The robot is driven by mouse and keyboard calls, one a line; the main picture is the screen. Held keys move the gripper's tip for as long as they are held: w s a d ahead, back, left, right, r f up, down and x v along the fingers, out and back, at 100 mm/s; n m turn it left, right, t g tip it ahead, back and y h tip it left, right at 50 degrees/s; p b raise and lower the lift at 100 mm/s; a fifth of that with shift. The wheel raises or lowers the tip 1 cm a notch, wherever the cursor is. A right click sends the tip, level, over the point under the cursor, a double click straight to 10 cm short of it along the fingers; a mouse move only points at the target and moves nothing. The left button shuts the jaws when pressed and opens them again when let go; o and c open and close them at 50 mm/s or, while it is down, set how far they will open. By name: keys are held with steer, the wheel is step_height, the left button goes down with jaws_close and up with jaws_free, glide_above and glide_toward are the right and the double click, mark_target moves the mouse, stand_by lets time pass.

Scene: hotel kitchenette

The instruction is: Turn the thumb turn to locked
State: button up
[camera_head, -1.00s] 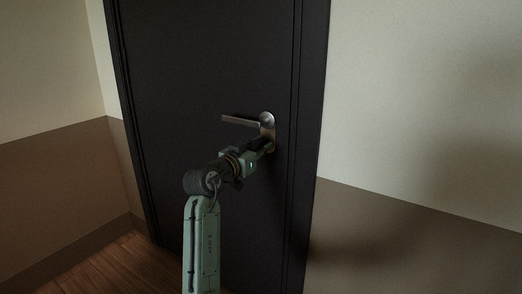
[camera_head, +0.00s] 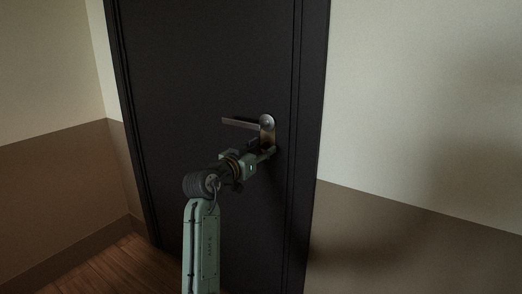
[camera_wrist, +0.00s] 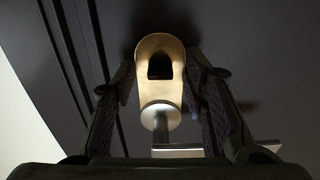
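The thumb turn (camera_wrist: 160,66) shows in the wrist view as a small dark piece on a pale brass-toned plate (camera_wrist: 144,88). It looks roughly in line with the plate's length. In the head view the plate (camera_head: 267,133) sits on the dark door, and my gripper hides the thumb turn. My gripper (camera_head: 263,148) is at the plate's lower end. In the wrist view its two fingers (camera_wrist: 160,88) stand apart on either side of the plate, with gaps, and hold nothing.
A metal lever handle (camera_head: 240,122) sticks out to the left, just above my gripper. It also shows at the bottom of the wrist view (camera_wrist: 178,151). The dark door (camera_head: 190,60) is closed in its frame, with a bare wall (camera_head: 420,110) to the right.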

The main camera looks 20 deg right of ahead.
steer(key=v, duration=1.2)
